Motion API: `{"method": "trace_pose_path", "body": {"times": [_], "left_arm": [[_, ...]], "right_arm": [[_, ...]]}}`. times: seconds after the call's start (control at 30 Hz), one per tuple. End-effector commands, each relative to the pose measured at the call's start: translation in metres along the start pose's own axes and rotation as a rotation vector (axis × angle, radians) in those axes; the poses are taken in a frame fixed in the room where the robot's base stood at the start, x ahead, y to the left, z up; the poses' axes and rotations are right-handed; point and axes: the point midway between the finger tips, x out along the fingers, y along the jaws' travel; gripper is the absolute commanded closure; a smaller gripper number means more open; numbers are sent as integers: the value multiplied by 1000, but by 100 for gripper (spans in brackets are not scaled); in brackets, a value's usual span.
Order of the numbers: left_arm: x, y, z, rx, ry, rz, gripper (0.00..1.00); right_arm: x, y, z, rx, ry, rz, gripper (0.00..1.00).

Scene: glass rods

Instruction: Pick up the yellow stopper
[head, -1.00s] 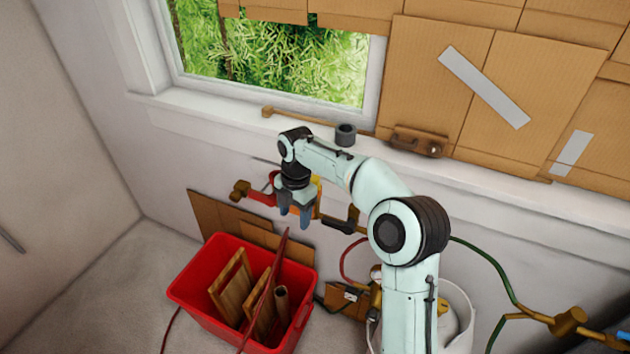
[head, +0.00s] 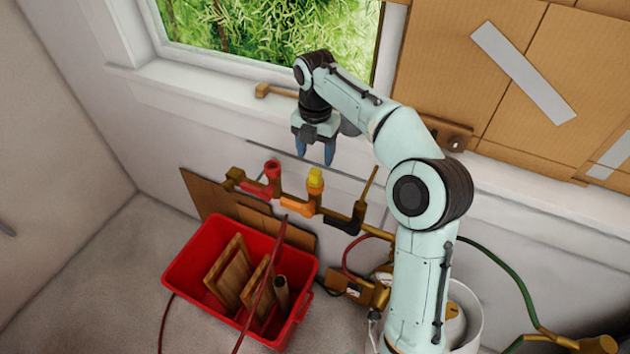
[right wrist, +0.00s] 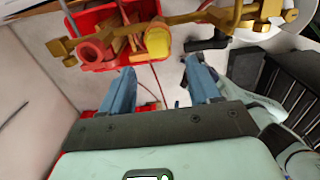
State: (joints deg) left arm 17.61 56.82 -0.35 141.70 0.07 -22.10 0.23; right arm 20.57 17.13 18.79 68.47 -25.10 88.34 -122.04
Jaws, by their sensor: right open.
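The yellow stopper (head: 315,177) sits upright on an orange holder (head: 299,206) on the brass pipe along the wall. It also shows in the right wrist view (right wrist: 157,42), ahead of the fingers and a little left of the midline between them. My right gripper (head: 316,158) is open and empty. In the head view its blue fingers point down above the stopper, with a visible gap. In the right wrist view the fingers (right wrist: 157,88) are apart with nothing between them. My left gripper is not in view.
A red fitting (head: 272,170) stands left of the stopper and a black holder with a brass rod (head: 365,197) to its right. A red bin (head: 187,262) with wooden pieces is below. The window sill (head: 180,88) is behind my arm.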

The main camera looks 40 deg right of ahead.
Motion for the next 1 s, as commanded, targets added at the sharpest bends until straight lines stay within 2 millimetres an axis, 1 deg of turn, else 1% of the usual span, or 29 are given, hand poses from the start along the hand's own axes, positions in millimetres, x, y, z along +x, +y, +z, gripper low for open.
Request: {"method": "trace_pose_path", "body": {"times": [0.03, 0.1, 0.33, 0.5, 0.6, 0.7, 0.9, 0.93, 0.97, 1.0], "left_arm": [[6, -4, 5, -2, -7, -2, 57], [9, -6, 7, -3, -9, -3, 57], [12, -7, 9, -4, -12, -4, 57], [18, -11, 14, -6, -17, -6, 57], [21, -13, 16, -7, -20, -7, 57], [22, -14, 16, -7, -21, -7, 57], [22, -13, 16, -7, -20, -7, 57], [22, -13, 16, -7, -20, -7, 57], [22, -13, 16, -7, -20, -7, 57], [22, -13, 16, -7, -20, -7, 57]], "right_arm": [[13, -2, -1, 0, 2, -4, 38], [22, -1, -1, -1, 2, -3, 38], [36, 0, 0, 0, 1, -1, 38], [63, 2, 2, -1, 2, -2, 38], [75, 2, 2, 1, 2, -1, 38], [80, 2, 2, 1, 1, 1, 38], [80, 3, 2, 1, 0, 3, 38], [80, 3, 2, 1, 0, 3, 42], [80, 3, 2, 1, 0, 3, 51], [80, 3, 2, 1, 0, 3, 64]]}}
